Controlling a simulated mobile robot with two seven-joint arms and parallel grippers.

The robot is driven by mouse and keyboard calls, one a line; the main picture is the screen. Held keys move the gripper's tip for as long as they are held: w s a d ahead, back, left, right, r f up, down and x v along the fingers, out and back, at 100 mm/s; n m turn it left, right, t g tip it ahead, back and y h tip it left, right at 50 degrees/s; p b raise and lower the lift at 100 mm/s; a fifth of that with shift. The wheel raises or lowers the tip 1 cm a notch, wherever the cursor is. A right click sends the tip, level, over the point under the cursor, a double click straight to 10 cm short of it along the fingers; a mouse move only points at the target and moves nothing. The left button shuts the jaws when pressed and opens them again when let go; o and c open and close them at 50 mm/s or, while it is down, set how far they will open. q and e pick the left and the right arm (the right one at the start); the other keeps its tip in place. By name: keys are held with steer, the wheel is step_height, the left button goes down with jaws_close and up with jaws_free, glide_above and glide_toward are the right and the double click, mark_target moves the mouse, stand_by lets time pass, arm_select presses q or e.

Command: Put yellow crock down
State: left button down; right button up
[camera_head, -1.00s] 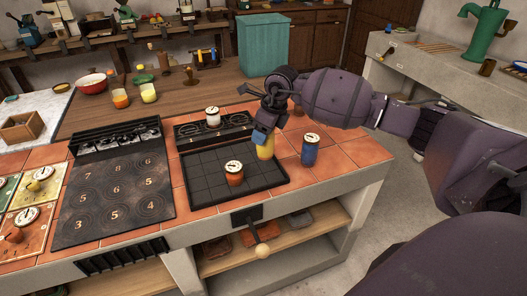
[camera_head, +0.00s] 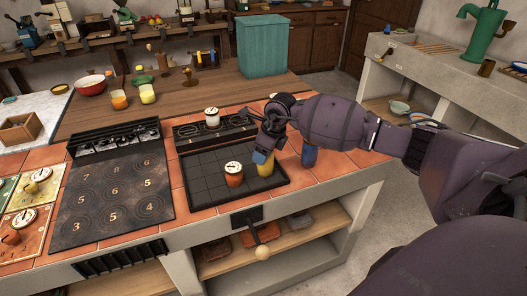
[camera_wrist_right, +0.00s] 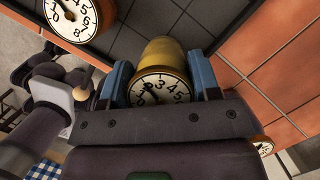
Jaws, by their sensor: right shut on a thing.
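The yellow crock (camera_head: 266,168) is at the right part of the black gridded tray (camera_head: 205,188). My right gripper (camera_head: 263,155) is shut on it from above. In the right wrist view the crock (camera_wrist_right: 162,50) sits between the two blue fingers (camera_wrist_right: 161,82), with its numbered dial lid facing the camera. I cannot tell whether its base touches the tray. An orange crock with a white dial lid (camera_head: 233,174) stands in the tray, left of the yellow one and apart from it. My left gripper is not in view.
A blue crock (camera_head: 309,155) stands on the orange tiles to the right, partly hidden by my arm. A white-lidded crock (camera_head: 212,117) stands on the black unit behind the tray. The numbered black hob (camera_head: 112,200) lies left. The tray's left part is bare.

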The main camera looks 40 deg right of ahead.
steer(key=shift+f, duration=0.15)
steer(key=o, duration=1.1)
steer(key=shift+o, duration=0.2)
steer(key=p+v, duration=0.1)
steer(key=v, duration=1.1)
steer(key=shift+a, duration=0.1)
